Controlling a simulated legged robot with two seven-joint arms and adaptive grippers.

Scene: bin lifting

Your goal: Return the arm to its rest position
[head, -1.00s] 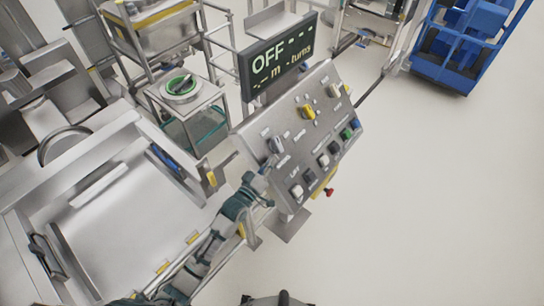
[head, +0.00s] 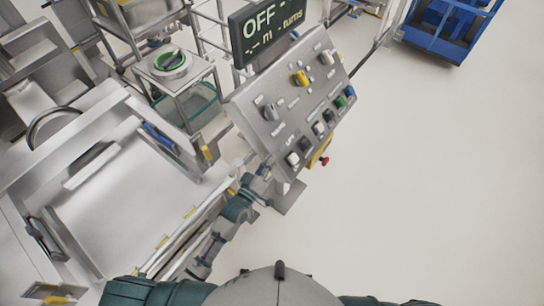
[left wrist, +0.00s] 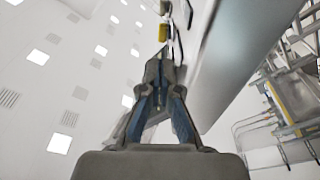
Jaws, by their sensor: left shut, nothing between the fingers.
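My left arm comes up from the lower left in the head view. My left gripper (head: 265,168) is at the lower left edge of the slanted control panel (head: 290,105) and looks small there. I cannot tell whether it touches the panel. In the left wrist view the left gripper's fingers (left wrist: 166,55) are together with nothing between them. A yellow part (left wrist: 163,32) shows just beyond the tips. My right gripper is not in view.
A dark display (head: 265,28) reading "OFF" stands above the panel. A metal bin lifter (head: 130,200) fills the left side. A metal stand (head: 180,75) with a green-ringed top stands behind. A blue cart (head: 445,35) is at the top right. The floor at right is clear.

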